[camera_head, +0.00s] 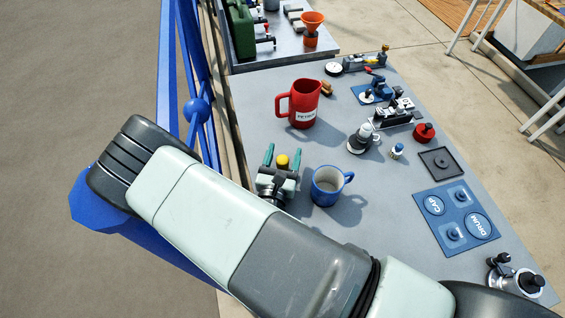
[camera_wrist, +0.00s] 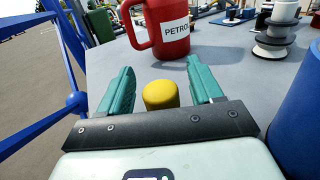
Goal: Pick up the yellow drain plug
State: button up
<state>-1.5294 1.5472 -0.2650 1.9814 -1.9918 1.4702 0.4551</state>
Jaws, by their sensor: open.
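The yellow drain plug (camera_head: 282,161) stands on the grey table top beyond my gripper's palm. In the wrist view the yellow drain plug (camera_wrist: 160,95) shows as a rounded yellow cap between the two green fingers, with visible space on both sides. My gripper (camera_head: 283,155) is open, one finger to each side of the plug; it also shows in the wrist view (camera_wrist: 161,80). The lower part of the plug is hidden behind the palm bar. I cannot tell how far apart in depth the fingertips and plug are.
A red petrol jug (camera_head: 304,106) stands beyond the plug. A blue mug (camera_head: 327,187) stands close on the right of my gripper. A white and grey spool-like part (camera_head: 362,138) and a blue labelled mat (camera_head: 457,217) lie farther right. Blue railing (camera_head: 197,110) runs along the left edge.

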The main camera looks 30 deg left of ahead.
jog(key=shift+w+a, duration=0.1)
jog(key=shift+w, duration=0.15)
jog(key=c, duration=1.1)
jog(key=shift+o, duration=0.2)
